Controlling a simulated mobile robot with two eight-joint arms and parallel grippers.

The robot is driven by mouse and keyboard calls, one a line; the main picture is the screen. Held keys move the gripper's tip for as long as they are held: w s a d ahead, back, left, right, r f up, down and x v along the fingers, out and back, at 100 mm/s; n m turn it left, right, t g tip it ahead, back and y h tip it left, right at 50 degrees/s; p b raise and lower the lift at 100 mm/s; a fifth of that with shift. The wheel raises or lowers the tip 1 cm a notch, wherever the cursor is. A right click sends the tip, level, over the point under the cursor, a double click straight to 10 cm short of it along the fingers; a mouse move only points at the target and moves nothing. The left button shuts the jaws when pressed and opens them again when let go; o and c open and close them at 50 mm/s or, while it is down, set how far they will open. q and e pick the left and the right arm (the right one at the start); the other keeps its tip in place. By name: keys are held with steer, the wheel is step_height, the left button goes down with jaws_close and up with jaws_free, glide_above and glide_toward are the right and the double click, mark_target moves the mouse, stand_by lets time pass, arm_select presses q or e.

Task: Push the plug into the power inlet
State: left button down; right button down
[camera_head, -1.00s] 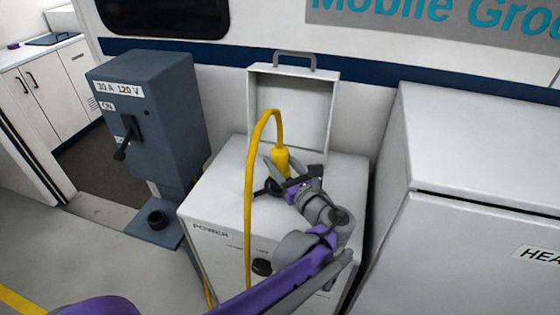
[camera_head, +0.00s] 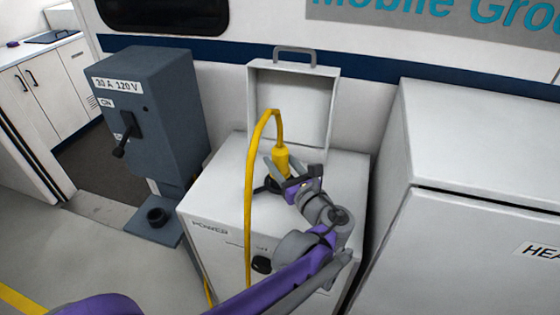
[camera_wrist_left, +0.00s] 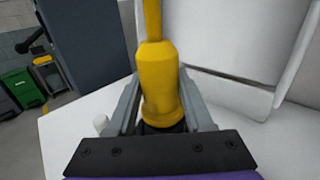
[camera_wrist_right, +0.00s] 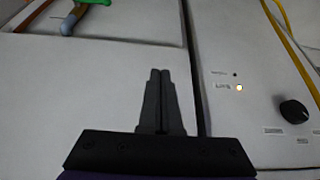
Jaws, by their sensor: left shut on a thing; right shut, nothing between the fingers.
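The yellow plug (camera_head: 282,162) stands about upright over the top of the white POWER cabinet (camera_head: 215,195), below the open lid (camera_head: 305,110). My left gripper (camera_head: 277,173) is shut on it, with a finger on either side. The left wrist view shows the plug (camera_wrist_left: 158,80) between the fingers (camera_wrist_left: 160,100), with a dark part at its lower end. The power inlet is hidden behind the plug and gripper, so I cannot tell how deep the plug sits. My right gripper (camera_wrist_right: 160,75) is shut and empty in the right wrist view, in front of white panels.
The yellow cable (camera_head: 249,210) arches up from the plug and hangs down the cabinet front. A grey switch box (camera_head: 160,110) with a lever stands at left. A large white cabinet (camera_head: 490,140) stands at right. The right wrist view shows a black knob (camera_wrist_right: 294,111) and a small light (camera_wrist_right: 239,88).

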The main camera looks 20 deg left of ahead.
arm_select(q)
steer(key=shift+f+b, duration=0.45)
steer(key=shift+f, duration=0.25)
steer(key=shift+c, duration=1.1)
jaws_free()
